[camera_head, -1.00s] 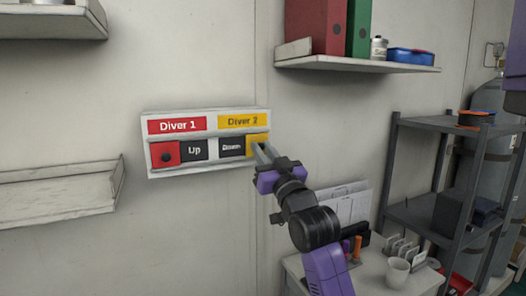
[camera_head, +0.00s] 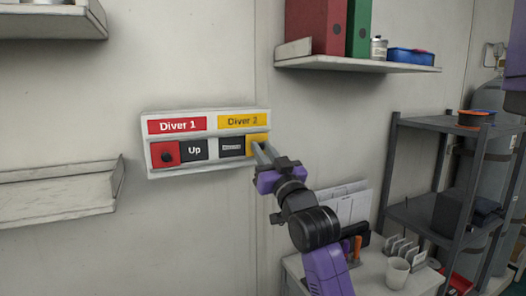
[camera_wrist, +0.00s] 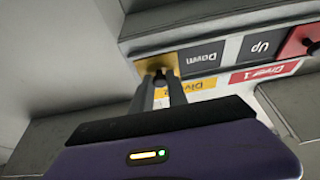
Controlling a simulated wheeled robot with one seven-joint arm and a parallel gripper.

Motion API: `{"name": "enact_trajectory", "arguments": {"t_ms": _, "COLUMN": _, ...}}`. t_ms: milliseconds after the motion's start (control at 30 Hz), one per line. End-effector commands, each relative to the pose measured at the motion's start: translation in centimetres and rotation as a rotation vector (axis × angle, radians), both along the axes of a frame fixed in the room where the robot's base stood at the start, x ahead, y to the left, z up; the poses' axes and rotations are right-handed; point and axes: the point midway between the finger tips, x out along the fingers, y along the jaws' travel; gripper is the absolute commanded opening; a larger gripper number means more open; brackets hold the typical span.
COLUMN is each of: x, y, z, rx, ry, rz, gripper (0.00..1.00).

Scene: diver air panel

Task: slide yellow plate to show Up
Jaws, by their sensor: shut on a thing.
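The white panel (camera_head: 210,113) on the wall has a red Diver 1 label on the left and a yellow Diver 2 label (camera_head: 243,121) on the right. Under Diver 2, the yellow plate (camera_head: 258,139) sits at the right end of its slot, with a dark "Down" field (camera_head: 231,147) beside it. My gripper (camera_head: 262,153) is at the yellow plate. In the wrist view my gripper (camera_wrist: 161,76) is shut on the plate's knob, which the fingertips mostly hide; the yellow plate (camera_wrist: 156,62) shows around them. Under Diver 1, the red plate (camera_head: 165,154) is at the left, and "Up" (camera_head: 194,149) shows.
An empty shelf (camera_head: 60,190) is on the left wall. A shelf (camera_head: 355,64) with binders is at the upper right. A small table (camera_head: 420,281) with a white cup (camera_head: 397,272) and a dark rack (camera_head: 425,123) stand at the lower right. The wall around the panel is clear.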

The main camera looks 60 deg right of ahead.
Motion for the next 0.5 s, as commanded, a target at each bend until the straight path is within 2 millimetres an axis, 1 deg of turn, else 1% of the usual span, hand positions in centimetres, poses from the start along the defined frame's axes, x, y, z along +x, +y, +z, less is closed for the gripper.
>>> {"name": "enact_trajectory", "arguments": {"t_ms": 133, "x": 0.8, "y": 1.1, "z": 0.1, "rx": 0.001, "ry": 0.001, "rz": 0.004, "gripper": 0.00}}
{"name": "enact_trajectory", "arguments": {"t_ms": 400, "x": 3.1, "y": 4.6, "z": 0.0, "rx": 0.000, "ry": 0.001, "rz": 0.006, "gripper": 0.00}}
{"name": "enact_trajectory", "arguments": {"t_ms": 500, "x": 3.7, "y": 5.5, "z": 0.0, "rx": 0.001, "ry": 0.000, "rz": 0.006, "gripper": 0.00}}
